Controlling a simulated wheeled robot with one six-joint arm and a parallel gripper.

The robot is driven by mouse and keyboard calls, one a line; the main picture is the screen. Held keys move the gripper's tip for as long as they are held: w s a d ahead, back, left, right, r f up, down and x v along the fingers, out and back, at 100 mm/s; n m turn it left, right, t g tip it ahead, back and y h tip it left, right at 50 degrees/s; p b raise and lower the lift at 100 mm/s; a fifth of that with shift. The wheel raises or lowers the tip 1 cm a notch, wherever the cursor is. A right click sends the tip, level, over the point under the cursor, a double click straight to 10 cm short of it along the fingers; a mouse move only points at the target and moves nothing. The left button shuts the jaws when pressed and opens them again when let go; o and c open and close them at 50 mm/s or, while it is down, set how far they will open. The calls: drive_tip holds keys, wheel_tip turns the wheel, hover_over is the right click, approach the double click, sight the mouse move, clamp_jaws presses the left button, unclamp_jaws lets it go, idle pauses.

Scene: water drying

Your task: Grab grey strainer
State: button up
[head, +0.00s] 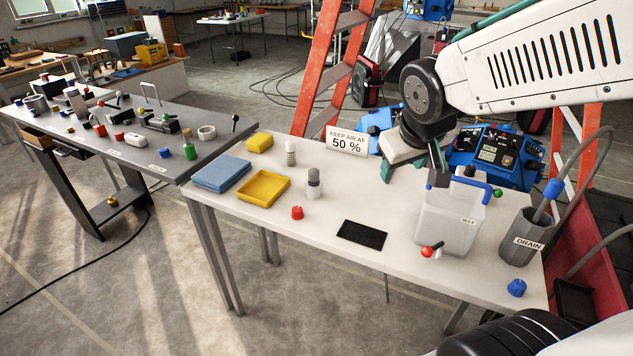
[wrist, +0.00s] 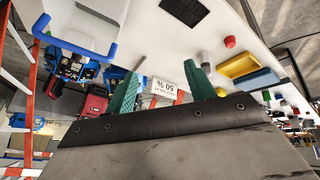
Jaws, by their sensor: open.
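My gripper (head: 414,172) is open, its two green fingers apart above the back right of the white table; nothing shows between them in the wrist view (wrist: 164,80). A small dark grey piece (head: 438,179) shows at the rim of a translucent container (head: 447,228), just below the right finger in the head view. It may be the grey strainer, but its shape is partly hidden and I cannot be sure. The container bears a MAX label and has a blue handle bar (head: 472,184), which also shows at upper left in the wrist view (wrist: 75,45).
A dark grey DRAIN cup (head: 520,240) with a hose stands right of the container. The front middle is clear.

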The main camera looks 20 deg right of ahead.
drive_tip(key=w+d+f+n+t+y, duration=0.1)
drive_tip(key=w+f+t, duration=0.15)
drive_tip(key=w, duration=0.45)
drive_tip(key=w+f+n+t, duration=0.2)
drive_tip(key=w+f, duration=0.1)
drive_tip(key=w, duration=0.4)
drive_tip(key=n+t+y, duration=0.2)
drive_tip(key=n+y, duration=0.1)
drive_tip(key=y, duration=0.5)
approach(316, 171)
drive_tip(key=x, duration=1)
drive_tip(key=shift+w+a+f, duration=0.2)
drive_tip(key=shift+a, duration=0.1)
drive_tip(key=c, duration=1)
